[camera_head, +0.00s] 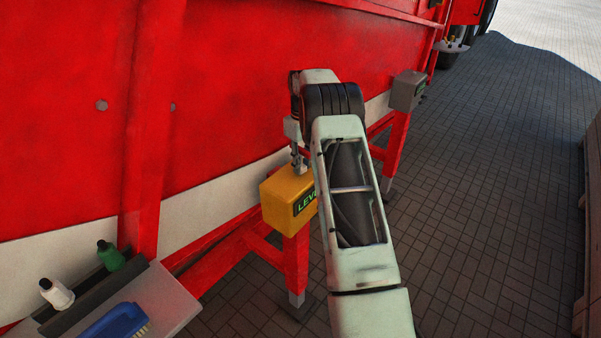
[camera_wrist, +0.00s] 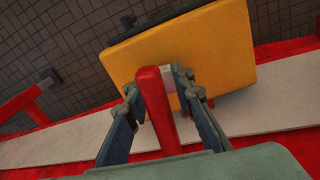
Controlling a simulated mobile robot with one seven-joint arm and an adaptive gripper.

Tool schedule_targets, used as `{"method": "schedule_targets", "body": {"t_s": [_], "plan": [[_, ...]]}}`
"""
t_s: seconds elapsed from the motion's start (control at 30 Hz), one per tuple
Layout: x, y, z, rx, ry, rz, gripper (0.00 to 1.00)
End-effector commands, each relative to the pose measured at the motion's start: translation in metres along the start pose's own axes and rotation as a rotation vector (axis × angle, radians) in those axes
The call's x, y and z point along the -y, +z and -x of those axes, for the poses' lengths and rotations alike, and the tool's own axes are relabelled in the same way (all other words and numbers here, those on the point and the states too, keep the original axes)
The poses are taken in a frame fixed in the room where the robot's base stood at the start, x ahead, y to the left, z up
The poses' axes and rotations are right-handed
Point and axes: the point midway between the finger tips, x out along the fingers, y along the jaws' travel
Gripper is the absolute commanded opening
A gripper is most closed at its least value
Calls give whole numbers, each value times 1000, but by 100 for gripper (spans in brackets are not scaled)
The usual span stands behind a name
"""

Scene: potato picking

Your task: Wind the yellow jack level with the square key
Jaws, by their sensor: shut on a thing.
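The yellow jack (camera_head: 286,190) is a box on top of a red leg. A dark display on its face shows green letters starting "LEV"; my arm hides the rest. My gripper (camera_head: 298,158) is above the jack's top in the head view. In the wrist view the yellow jack (camera_wrist: 228,55) fills the upper middle. There my gripper (camera_wrist: 157,84) is shut on the red square key (camera_wrist: 158,112), between its two fingers. A pale grey piece (camera_wrist: 171,78) shows beside the key against the jack. Whether the key is fully seated on it is hard to tell.
A grey box (camera_head: 407,91) tops another red leg farther back. A red machine wall (camera_head: 230,80) stands close on the left. A grey shelf (camera_head: 165,300) at lower left holds a white bottle, a green bottle and a blue brush. Paved floor (camera_head: 490,200) is clear at right.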

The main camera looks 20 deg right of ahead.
Motion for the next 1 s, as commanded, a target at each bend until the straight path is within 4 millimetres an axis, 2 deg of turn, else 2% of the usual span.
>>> {"method": "schedule_targets", "body": {"t_s": [0.8, 1.0], "plan": [[0, 0, 44, -1, 1, 0, 0], [0, 0, 46, -1, 0, 0, 0]]}}
